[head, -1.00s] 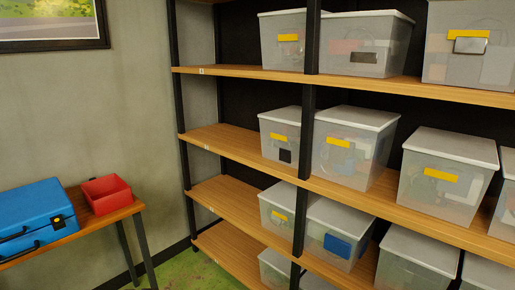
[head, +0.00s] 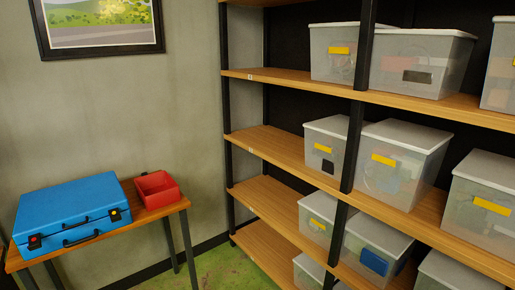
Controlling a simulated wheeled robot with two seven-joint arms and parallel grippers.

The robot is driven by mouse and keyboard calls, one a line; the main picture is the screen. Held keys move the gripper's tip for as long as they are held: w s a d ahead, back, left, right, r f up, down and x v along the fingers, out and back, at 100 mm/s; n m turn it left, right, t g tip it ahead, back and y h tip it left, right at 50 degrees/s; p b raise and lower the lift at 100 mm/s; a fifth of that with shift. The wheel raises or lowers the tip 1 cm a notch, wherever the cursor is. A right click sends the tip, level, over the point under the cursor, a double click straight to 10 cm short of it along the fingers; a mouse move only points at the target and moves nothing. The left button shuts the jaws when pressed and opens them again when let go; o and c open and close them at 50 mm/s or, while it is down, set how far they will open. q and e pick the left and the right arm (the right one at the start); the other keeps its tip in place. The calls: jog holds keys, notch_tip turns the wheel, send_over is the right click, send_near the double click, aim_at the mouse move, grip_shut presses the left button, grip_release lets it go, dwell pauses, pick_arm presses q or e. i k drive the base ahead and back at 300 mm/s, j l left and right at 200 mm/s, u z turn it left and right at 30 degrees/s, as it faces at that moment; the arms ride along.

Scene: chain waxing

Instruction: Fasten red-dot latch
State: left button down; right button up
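A closed-looking blue case (head: 85,205) lies on a wooden table at the lower left. Two dark latches show on its front face. The left latch (head: 36,241) bears a red spot. The right latch (head: 115,214) bears a small orange-yellow spot. Black handles lie on the front between them. Whether either latch is fastened is too small to tell. Neither of my grippers is in view.
A red open bin (head: 157,189) stands on the wooden table (head: 172,209) to the right of the case. A shelf unit (head: 270,149) with several lidded clear boxes fills the right side. Green floor (head: 215,267) shows between table and shelves. A framed picture (head: 100,22) hangs on the wall.

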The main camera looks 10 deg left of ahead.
aim_at(34, 240)
jog(key=i+l+u, duration=0.1)
jog(key=i, duration=0.35)
jog(key=u, duration=2.05)
